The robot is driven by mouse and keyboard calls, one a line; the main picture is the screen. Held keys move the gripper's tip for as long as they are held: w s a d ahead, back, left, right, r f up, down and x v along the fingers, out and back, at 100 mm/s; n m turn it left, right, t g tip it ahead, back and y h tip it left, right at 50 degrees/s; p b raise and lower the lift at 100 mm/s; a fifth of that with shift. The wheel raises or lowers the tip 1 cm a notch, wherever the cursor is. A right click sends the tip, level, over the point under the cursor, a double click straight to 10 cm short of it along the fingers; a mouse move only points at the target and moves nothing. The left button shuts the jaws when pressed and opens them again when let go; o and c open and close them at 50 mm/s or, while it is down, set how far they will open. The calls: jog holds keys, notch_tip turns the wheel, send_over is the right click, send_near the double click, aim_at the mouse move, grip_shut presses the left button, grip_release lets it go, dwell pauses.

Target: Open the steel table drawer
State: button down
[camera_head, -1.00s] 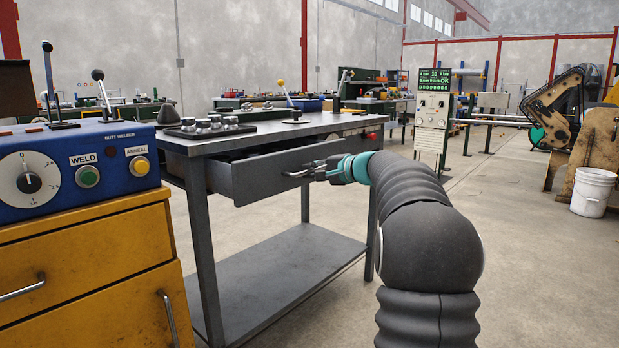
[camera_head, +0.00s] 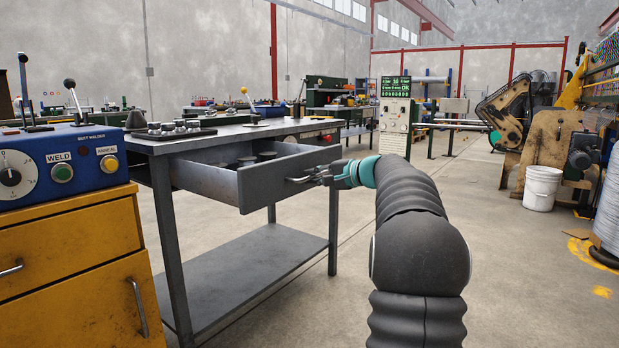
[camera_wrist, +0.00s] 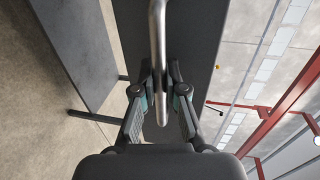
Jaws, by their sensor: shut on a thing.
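The steel table (camera_head: 235,138) stands left of centre in the head view. Its grey drawer (camera_head: 275,179) is pulled out from under the top, and dark round items (camera_head: 262,157) show inside. My gripper (camera_head: 318,176) is at the drawer's front and shut on the bar handle (camera_head: 300,180). In the wrist view the handle (camera_wrist: 157,40) runs down between the two fingers of my gripper (camera_wrist: 160,88), against the dark drawer front (camera_wrist: 195,35).
A yellow cabinet (camera_head: 60,262) with a blue welder box (camera_head: 60,152) stands close at the left. A tray of small parts (camera_head: 172,130) lies on the tabletop. A white bucket (camera_head: 541,188) stands at the right. The floor right of the table is clear.

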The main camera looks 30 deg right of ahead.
dwell(0.3)
jog(key=c, duration=1.2)
grip_release()
jog(key=v, duration=1.2)
jog(key=shift+d, duration=0.1)
